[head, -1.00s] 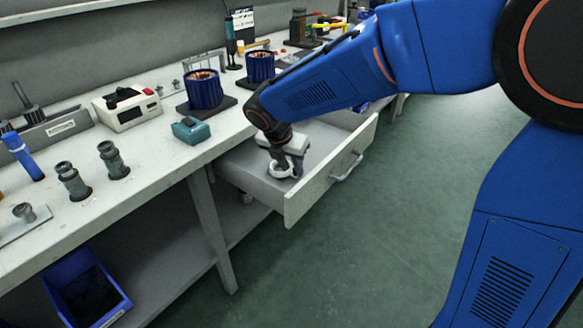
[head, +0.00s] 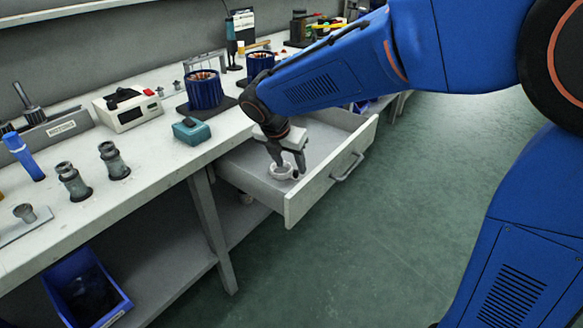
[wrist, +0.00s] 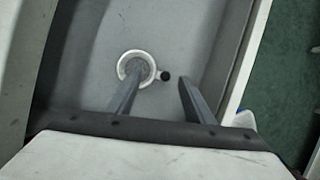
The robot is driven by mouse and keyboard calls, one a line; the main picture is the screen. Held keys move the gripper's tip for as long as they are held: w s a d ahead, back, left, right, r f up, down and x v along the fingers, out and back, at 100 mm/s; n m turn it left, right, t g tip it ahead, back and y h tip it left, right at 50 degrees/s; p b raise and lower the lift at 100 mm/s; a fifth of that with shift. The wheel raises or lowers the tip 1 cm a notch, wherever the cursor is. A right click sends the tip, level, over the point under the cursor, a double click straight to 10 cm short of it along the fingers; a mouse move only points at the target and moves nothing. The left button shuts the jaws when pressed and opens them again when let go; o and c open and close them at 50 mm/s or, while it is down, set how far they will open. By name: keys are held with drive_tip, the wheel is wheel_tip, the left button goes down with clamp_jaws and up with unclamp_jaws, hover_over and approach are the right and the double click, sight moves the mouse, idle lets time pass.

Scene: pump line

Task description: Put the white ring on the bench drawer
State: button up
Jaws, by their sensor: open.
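The white ring (head: 281,177) lies flat on the floor of the open bench drawer (head: 325,188). It also shows in the wrist view (wrist: 122,60), with a small dark round spot just right of it. My gripper (head: 290,170) is open just above the ring, pointing down into the drawer. In the wrist view my gripper (wrist: 160,73) has its left fingertip over the ring's hole and its right fingertip apart, to the right of the ring. I cannot tell whether the left finger touches the ring. The fingers hide part of the ring.
The drawer front with its handle (head: 347,167) stands out over the green floor. On the bench (head: 120,176) are a teal box (head: 192,131), blue motor parts (head: 204,90), a white device (head: 128,108) and grey fittings. A blue bin (head: 88,295) sits below.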

drive_tip(key=v, duration=0.8)
drive_tip(key=shift+r, duration=0.4)
drive_tip(key=shift+s, duration=0.1)
drive_tip(key=s+d+m, duration=0.1)
drive_tip(key=d+m, duration=0.1)
drive_tip(key=d, duration=0.1)
drive_tip(key=s+d+r+m, duration=0.1)
drive_tip(key=d+m, duration=0.1)
drive_tip(key=d, duration=0.1)
drive_tip(key=d+m, duration=0.2)
drive_tip(key=d, duration=0.2)
drive_tip(key=shift+s+r, duration=0.15)
drive_tip(key=shift+s, duration=0.25)
drive_tip(key=s+d+f+m+y, duration=0.1)
drive_tip(key=s+d+f+m, duration=0.2)
drive_tip(key=s+d+m, duration=0.7)
drive_tip(key=s+d+f+m+t+y, duration=0.1)
drive_tip(key=s+d+f+m, duration=0.2)
drive_tip(key=s+d+m, duration=0.7)
drive_tip(key=s+m, duration=0.1)
drive_tip(key=m, duration=0.3)
drive_tip(key=shift+d+m, duration=0.3)
drive_tip(key=shift+s, duration=0.1)
